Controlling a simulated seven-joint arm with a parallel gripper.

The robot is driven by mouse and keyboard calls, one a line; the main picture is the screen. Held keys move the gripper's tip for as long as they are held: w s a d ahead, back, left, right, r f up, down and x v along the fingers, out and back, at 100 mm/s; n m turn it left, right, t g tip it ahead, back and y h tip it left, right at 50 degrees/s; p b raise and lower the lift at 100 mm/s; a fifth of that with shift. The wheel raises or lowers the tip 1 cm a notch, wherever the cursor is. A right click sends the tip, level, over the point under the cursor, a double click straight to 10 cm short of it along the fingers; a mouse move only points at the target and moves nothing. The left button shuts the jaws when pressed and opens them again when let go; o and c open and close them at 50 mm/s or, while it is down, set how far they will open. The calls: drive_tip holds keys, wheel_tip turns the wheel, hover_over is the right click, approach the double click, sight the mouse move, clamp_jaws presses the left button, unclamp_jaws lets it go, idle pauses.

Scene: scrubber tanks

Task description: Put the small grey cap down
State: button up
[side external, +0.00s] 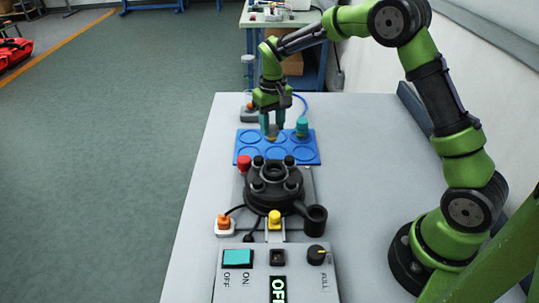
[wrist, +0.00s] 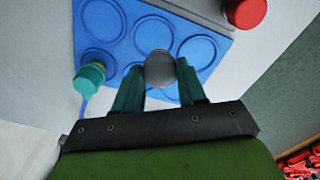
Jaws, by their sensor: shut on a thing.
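The small grey cap (wrist: 160,69) is between the teal fingertips of my gripper (wrist: 160,80) in the wrist view, over the blue tray. My gripper (side external: 273,132) is shut on it and points down at the tray in the side view. The blue tray (side external: 240,160) has round recesses and lies on the table behind the black device. The cap is mostly hidden by the fingers in the side view. I cannot tell whether it touches the tray.
A teal-topped piece (side external: 302,126) stands on the tray's right side. The black device (side external: 273,190) with knobs stands in front of the tray, with a red knob (side external: 244,163) at its left. A control panel (side external: 265,285) reads OFF nearer the camera.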

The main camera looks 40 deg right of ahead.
drive_tip(key=w, duration=0.6)
drive_tip(key=w+f, duration=0.1)
drive_tip(key=w, duration=0.3)
drive_tip(key=shift+d, duration=0.3)
drive_tip(key=shift+f, duration=1.7)
drive_tip(key=shift+f, duration=0.2)
drive_tip(key=o, duration=1.2)
drive_tip(key=shift+c, duration=0.2)
